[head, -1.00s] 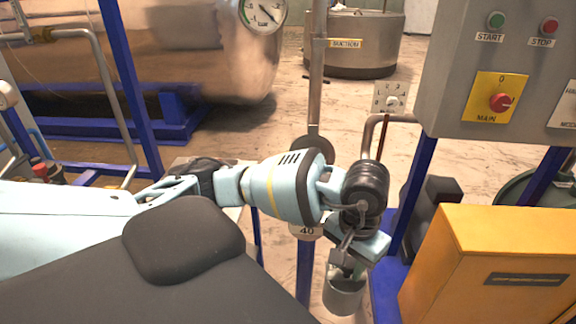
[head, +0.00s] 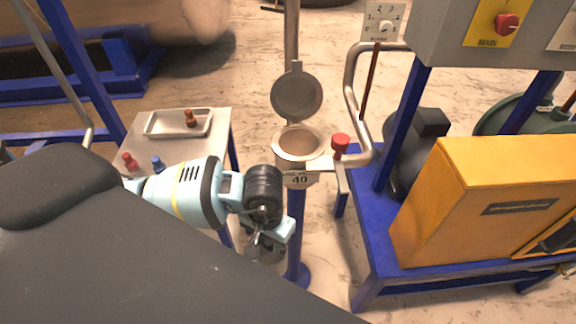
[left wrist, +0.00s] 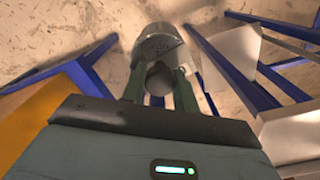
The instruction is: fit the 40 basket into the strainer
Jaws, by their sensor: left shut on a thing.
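The strainer (head: 298,158) is a pale round body with an open top, standing on a blue post. Its round grey lid (head: 297,96) is swung up behind the opening. A plate reading 40 (head: 299,180) is on its front. My left gripper (head: 264,238) is below and left of the strainer, apart from it. It is shut on the grey basket (head: 266,254), which is mostly hidden by the gripper in the head view. In the left wrist view the basket (left wrist: 157,44) shows as a grey cylinder beyond the fingers (left wrist: 158,88). My right gripper is not in view.
A pipe with a red knob (head: 340,142) adjoins the strainer on the right. A side table (head: 222,125) at left holds a white tray (head: 160,132) with a small orange-brown item, plus red and blue pieces. A yellow cabinet (head: 470,200) stands at right.

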